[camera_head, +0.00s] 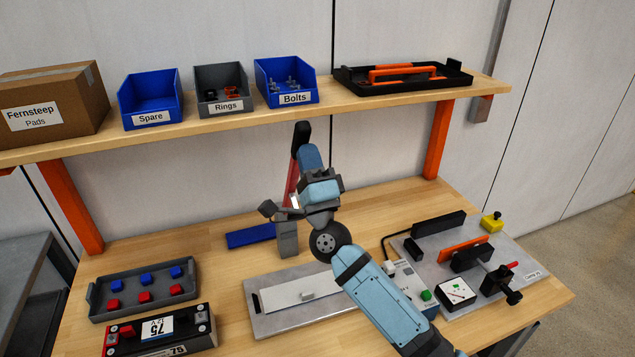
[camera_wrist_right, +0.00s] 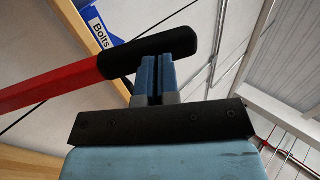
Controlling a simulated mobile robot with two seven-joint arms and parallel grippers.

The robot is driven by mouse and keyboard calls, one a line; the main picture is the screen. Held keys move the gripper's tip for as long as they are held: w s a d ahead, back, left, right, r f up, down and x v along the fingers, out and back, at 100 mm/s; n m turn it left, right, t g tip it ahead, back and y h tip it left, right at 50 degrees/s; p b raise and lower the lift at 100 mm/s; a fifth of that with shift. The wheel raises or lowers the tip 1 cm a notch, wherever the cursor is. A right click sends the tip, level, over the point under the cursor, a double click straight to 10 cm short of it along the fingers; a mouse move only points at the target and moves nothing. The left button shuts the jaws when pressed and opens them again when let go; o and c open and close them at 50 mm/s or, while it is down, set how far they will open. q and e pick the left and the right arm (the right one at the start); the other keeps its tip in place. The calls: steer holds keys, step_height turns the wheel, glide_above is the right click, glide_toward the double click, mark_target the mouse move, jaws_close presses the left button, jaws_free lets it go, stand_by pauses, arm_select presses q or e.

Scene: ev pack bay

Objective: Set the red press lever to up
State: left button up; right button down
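The red press lever (camera_head: 291,182) rises steeply from the grey press post (camera_head: 287,240) at the middle of the bench, its black grip (camera_head: 301,138) at the top. My right gripper (camera_head: 309,150) is at the grip, coming from the front right. In the right wrist view, the red lever arm (camera_wrist_right: 50,88) comes in from the left, and the black grip (camera_wrist_right: 180,42) lies across the tips of my right gripper (camera_wrist_right: 157,62). The fingers are together with only a thin gap, against or very close to the grip, not around it. My left gripper is out of view.
A shelf (camera_head: 215,122) with a carton (camera_head: 60,85), bins and a black tray (camera_head: 350,85) is behind. A flat grey plate (camera_head: 275,325) lies in front of the press. A fixture plate (camera_head: 520,265) is at right; a parts tray (camera_head: 120,310) and a battery module (camera_head: 195,340) are at left.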

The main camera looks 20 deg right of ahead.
steer(key=w+r+b, duration=0.2)
steer(key=w+r, duration=0.4)
steer(key=w, duration=0.6)
steer(key=shift+a, duration=0.2)
steer(key=shift+f, duration=0.1)
